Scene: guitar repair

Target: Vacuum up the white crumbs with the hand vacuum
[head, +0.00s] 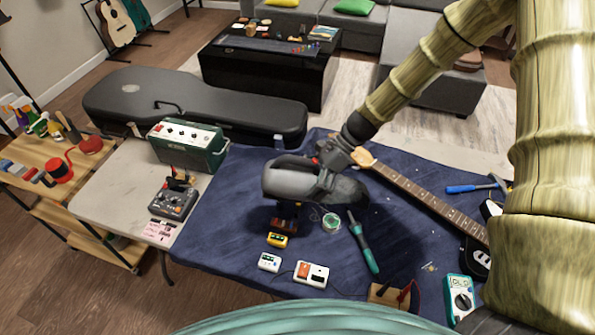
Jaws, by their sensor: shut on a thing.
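My gripper (330,156) is shut on the grey hand vacuum (287,178) over the middle of the dark blue cloth (225,240). The vacuum's rounded grey body points left, and a darker part shows to the right, under the gripper. The vacuum seems to be a little above the cloth, but its exact height and the contact at its underside are hidden. Other crumbs are too small to tell apart, and the vacuum hides part of the cloth.
An electric guitar (430,198) lies along the right. A teal soldering iron (363,243), a small round tin (331,222) and several pedals (311,273) lie close to the vacuum. A green amplifier (188,145) stands left; a multimeter (460,298) lies front right. Cloth at front left is clear.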

